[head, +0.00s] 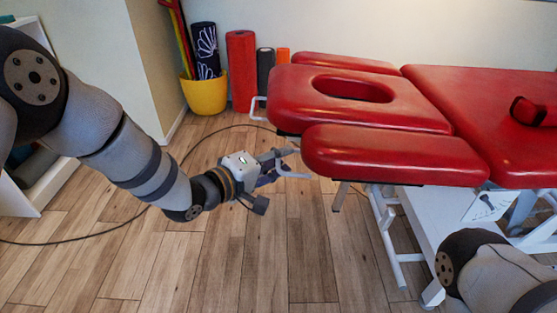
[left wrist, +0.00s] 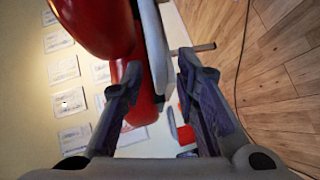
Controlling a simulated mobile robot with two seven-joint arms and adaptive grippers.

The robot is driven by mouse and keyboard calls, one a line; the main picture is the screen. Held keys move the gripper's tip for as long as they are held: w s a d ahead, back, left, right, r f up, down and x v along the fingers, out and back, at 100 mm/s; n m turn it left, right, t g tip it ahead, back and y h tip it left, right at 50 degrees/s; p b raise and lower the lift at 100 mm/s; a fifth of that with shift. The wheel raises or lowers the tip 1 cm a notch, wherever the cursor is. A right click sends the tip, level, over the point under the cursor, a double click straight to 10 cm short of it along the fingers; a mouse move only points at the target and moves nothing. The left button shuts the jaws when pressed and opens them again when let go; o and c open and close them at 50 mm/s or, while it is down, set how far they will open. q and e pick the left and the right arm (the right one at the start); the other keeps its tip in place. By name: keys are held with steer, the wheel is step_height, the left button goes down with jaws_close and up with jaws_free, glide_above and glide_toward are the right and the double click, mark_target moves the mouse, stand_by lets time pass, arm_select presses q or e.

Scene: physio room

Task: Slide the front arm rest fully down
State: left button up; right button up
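The front arm rest (head: 390,155) is a long red pad on the near side of the red treatment table's head section. It stands level, close to the height of the head pad (head: 355,95) with its oval hole. My left gripper (head: 287,164) is just left of the arm rest's rounded end and slightly below its top. Its two fingers (left wrist: 160,95) are apart in the left wrist view, with red padding and a pale strip beyond them. A pale bar shows by the fingertips in the head view; I cannot tell whether they touch it. My right gripper is out of view.
The far arm rest (head: 345,63) lies behind the head pad. A yellow bucket (head: 206,94) with rolled mats and a red roller (head: 241,70) stand by the wall. A black cable (head: 80,236) crosses the floor.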

arm_select(q)
jaws_close()
step_height(320, 180, down, 16)
steer(key=a+b, duration=0.1)
steer(key=b, duration=0.8)
steer(key=shift+a+f, duration=0.25)
steer(key=shift+a, duration=0.15)
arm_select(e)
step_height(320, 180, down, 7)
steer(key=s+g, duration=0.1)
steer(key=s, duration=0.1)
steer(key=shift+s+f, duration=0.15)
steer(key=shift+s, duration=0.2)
arm_select(q)
steer(key=shift+s, duration=0.1)
jaws_free()
steer(key=shift+f, duration=0.1)
